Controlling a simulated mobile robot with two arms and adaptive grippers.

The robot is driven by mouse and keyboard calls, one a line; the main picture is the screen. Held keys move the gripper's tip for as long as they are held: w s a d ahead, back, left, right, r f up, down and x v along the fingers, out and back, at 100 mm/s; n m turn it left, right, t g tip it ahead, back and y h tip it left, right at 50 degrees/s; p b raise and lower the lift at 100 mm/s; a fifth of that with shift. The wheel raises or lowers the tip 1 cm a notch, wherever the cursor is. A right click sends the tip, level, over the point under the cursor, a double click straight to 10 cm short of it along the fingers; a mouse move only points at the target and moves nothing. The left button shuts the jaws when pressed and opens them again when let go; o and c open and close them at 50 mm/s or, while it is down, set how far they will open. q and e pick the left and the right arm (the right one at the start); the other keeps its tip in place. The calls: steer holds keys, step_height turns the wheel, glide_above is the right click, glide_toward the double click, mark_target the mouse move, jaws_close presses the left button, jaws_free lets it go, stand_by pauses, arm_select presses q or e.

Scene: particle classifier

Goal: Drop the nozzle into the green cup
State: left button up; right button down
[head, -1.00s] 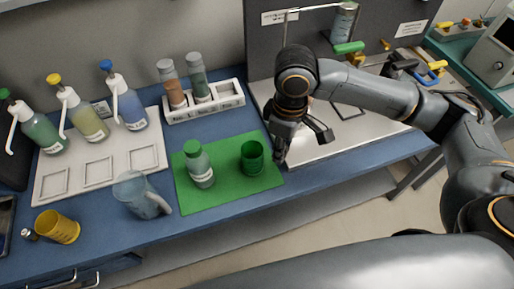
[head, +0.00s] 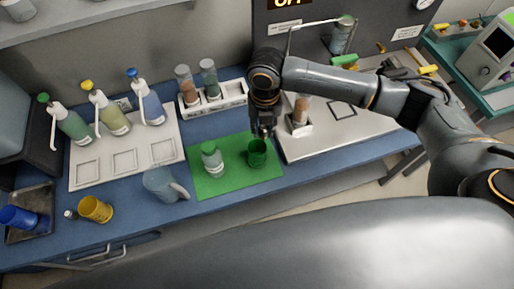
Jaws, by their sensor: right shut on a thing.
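The green cup (head: 258,157) stands upright on the right part of the green mat (head: 205,188). My right gripper (head: 264,136) points down just above the cup's far rim and is shut. The nozzle in its jaws is too small and dark to make out clearly. I cannot tell whether the fingertips touch the rim. My left gripper is not in view.
A clear jug (head: 164,185) and a yellow cup (head: 95,209) are further left. A jar in a white holder (head: 300,124) stands right of my gripper. A rack (head: 214,103) is behind.

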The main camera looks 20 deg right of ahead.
mark_target(262, 139)
steer(key=shift+w+a+r+n, duration=0.1)
steer(key=shift+r+n, duration=0.1)
steer(key=shift+n, duration=0.6)
steer(key=shift+f, duration=0.1)
step_height(262, 139, down, 6)
steer(key=b, duration=0.6)
steer(key=c, duration=1)
jaws_free()
step_height(262, 139, up, 12)
steer(key=shift+r, duration=0.1)
